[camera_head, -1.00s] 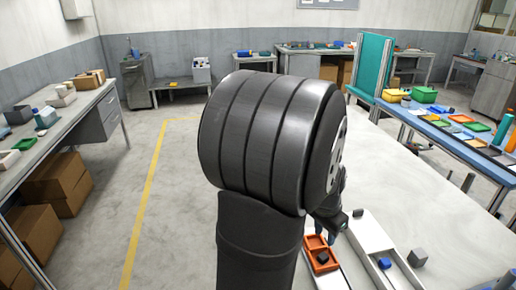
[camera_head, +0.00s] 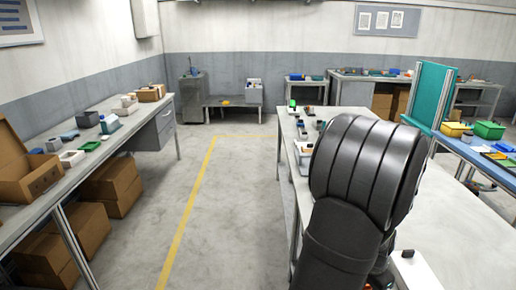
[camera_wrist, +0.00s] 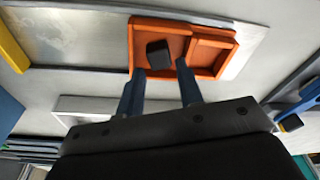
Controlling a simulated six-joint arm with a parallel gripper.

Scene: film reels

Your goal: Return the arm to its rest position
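My gripper (camera_wrist: 160,67) shows in the wrist view with its two blue-grey fingers spread apart and nothing between them. Beyond the fingertips is an orange tray (camera_wrist: 216,55) with two compartments. A dark block (camera_wrist: 158,50) lies in its left compartment. I cannot tell whether the fingertips touch the tray. In the head view, my large dark arm covers much of the white table (camera_head: 462,215) and hides the gripper and most of the tray area.
A white tray (camera_head: 412,272) lies on the table right of my arm. Small items stand at the table's far left end. A teal panel (camera_head: 430,100) and a blue-topped bench (camera_head: 470,152) stand at right. A grey side bench (camera_head: 75,170) is at left, with open floor (camera_head: 235,215) between.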

